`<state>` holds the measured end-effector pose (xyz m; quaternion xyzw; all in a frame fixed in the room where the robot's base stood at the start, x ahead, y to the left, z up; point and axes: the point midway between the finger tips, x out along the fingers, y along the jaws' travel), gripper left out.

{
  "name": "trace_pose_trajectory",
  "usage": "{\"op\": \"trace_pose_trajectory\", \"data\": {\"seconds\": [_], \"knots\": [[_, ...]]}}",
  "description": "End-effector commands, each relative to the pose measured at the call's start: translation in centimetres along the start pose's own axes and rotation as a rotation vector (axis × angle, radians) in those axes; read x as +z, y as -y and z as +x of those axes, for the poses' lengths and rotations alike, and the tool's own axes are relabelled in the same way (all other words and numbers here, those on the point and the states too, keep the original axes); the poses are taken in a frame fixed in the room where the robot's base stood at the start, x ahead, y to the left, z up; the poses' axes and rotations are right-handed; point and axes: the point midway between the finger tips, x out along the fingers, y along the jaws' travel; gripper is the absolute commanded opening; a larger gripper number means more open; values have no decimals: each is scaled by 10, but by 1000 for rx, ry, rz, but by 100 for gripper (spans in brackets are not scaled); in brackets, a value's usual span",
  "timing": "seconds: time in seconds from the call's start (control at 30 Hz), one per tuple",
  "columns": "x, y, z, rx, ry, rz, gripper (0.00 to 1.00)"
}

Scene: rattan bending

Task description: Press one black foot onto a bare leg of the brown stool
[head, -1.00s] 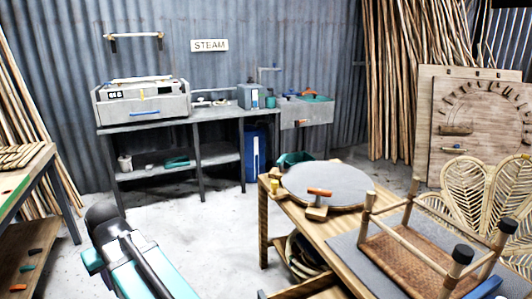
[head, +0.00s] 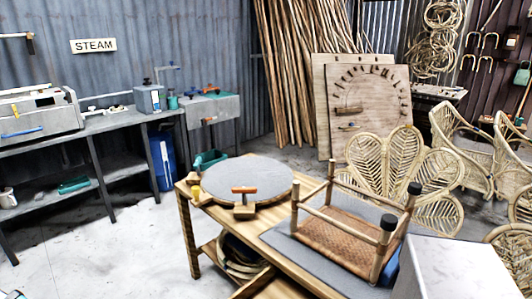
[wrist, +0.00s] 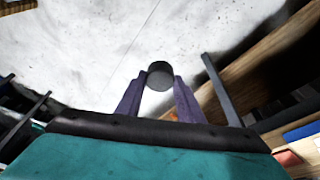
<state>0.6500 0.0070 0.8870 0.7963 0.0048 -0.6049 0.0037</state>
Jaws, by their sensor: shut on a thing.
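The brown stool (head: 340,238) lies upside down on a grey mat on the wooden table in the head view, its legs pointing up. Two legs on its right side carry black feet: a near one (head: 388,222) and a far one (head: 414,188). The near left leg (head: 294,222) and the far left leg (head: 331,168) are bare. In the wrist view my gripper (wrist: 160,84) is shut on a black foot (wrist: 160,71), held between the purple fingertips above the pale floor. The stool cannot be made out in the wrist view.
A white box-like surface (head: 455,268) stands at the near right. Rattan chairs (head: 465,150) stand behind. Pale floor (head: 130,240) is open on the left.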

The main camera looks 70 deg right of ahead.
Motion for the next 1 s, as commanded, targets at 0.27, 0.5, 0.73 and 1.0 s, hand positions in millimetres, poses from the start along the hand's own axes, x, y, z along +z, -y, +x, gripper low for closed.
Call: {"op": "trace_pose_trajectory", "data": {"seconds": [0.27,0.5,0.73,1.0], "knots": [[-2,-11,-2,6,0,21,13],[-8,-54,-14,31,3,114,13],[-12,-123,-31,72,7,269,13],[-5,-209,-55,123,11,459,13]]}}
